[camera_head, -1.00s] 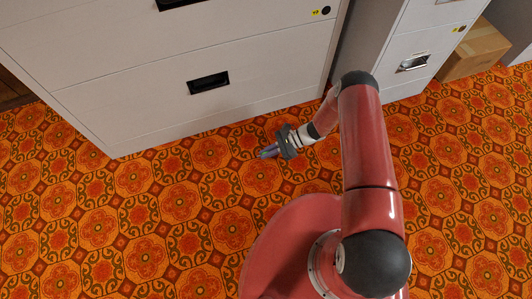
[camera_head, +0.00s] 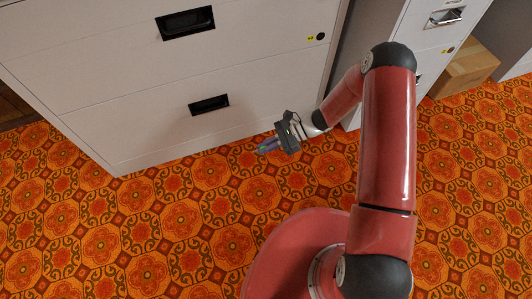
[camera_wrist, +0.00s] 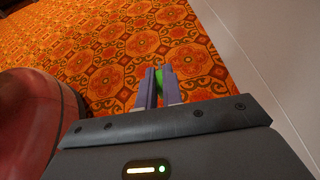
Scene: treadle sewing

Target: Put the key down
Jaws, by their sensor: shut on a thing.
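My gripper (camera_head: 266,147) is in front of the white filing cabinet, apparently above the patterned floor; its exact height is hard to tell. It also shows in the wrist view (camera_wrist: 159,74), its two purple-grey fingers close together on a small green thing, which I take to be the key (camera_wrist: 159,82). Only a narrow green strip of the key shows between the fingers; the rest is hidden. In the head view just a hint of green shows at the fingertips.
The wide white cabinet (camera_head: 120,80) with black recessed handles stands close behind the gripper. A narrower cabinet (camera_head: 425,45) and a cardboard box (camera_head: 466,70) stand to the right. The orange patterned floor (camera_head: 130,230) is clear at left. My red base is near the gripper.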

